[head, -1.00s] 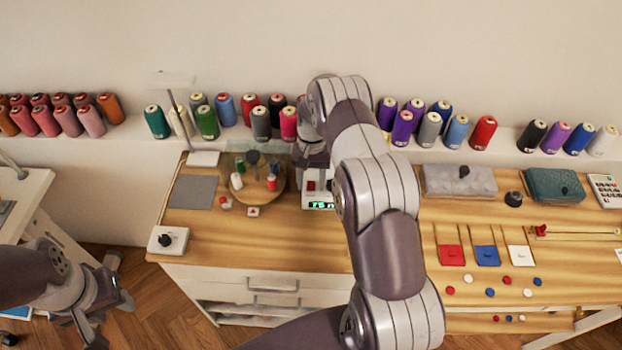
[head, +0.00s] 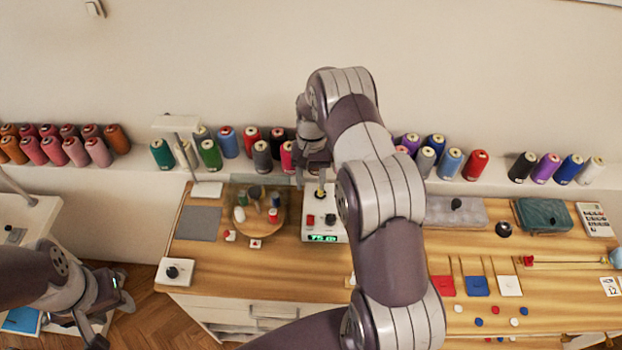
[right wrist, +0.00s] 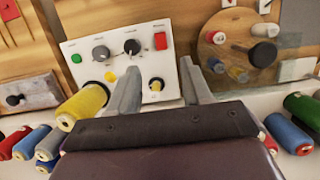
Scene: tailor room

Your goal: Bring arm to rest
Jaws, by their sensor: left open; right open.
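My right arm reaches across the middle of the head view. Its gripper (head: 314,172) hangs above the back of a white control box (head: 341,237) with a lit green display. The right wrist view shows the open, empty fingers (right wrist: 160,80) pointing toward the box's panel (right wrist: 128,45), with knobs and coloured buttons. I cannot tell the exact gap between the fingers and the panel. My left gripper (head: 118,291) is open and empty at the lower left, over the floor beside the bench.
A round wooden stand (head: 259,222) with small spools is left of the box. A thin lamp (head: 187,150) stands at the bench's left back.

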